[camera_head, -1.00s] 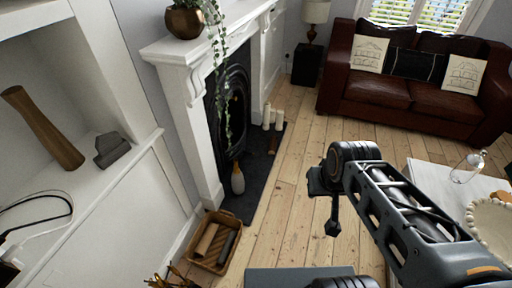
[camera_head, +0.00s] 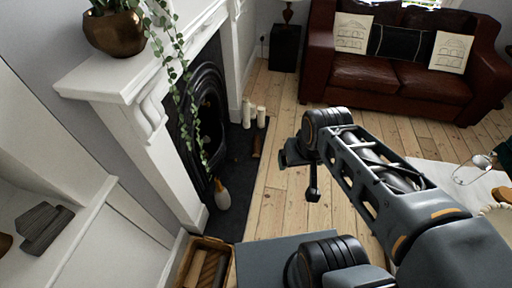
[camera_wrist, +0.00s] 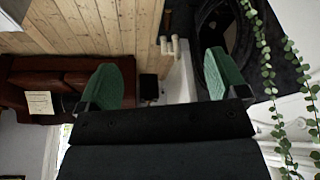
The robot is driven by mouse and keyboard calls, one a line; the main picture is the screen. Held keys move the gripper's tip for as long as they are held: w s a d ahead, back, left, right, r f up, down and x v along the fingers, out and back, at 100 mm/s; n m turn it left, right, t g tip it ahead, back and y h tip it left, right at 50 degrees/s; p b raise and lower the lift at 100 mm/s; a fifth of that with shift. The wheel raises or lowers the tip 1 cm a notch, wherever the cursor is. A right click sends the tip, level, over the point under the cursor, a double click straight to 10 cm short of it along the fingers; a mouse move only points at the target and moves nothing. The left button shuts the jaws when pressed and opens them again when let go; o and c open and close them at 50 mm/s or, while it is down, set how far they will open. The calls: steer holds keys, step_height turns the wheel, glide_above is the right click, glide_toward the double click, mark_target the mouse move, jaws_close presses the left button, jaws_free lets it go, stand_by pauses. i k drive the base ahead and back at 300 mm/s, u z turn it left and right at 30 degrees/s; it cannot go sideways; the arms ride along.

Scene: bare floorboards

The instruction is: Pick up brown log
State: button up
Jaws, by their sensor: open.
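A brown log (camera_head: 256,146) lies on the dark hearth beside white candles in the head view. It seems to show as a dark brown piece (camera_wrist: 166,20) near the top of the wrist view. A wicker basket (camera_head: 181,276) at the bottom left of the head view holds another brown log (camera_head: 194,268) and a darker one (camera_head: 214,270). I cannot tell which brown log the task means. My gripper (camera_wrist: 166,80) has its two green fingers wide apart with nothing between them. It is in the air, well away from the logs.
The white fireplace (camera_head: 150,125) with a trailing plant (camera_head: 172,60) stands at left. A brown sofa (camera_head: 395,70) is at the back, and a white table (camera_head: 440,178) is at right. Floorboards between are clear.

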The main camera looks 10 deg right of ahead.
mark_target(256, 145)
steer(key=z, duration=0.7)
steer(key=i, duration=3.6)
steer(key=u, duration=3.95)
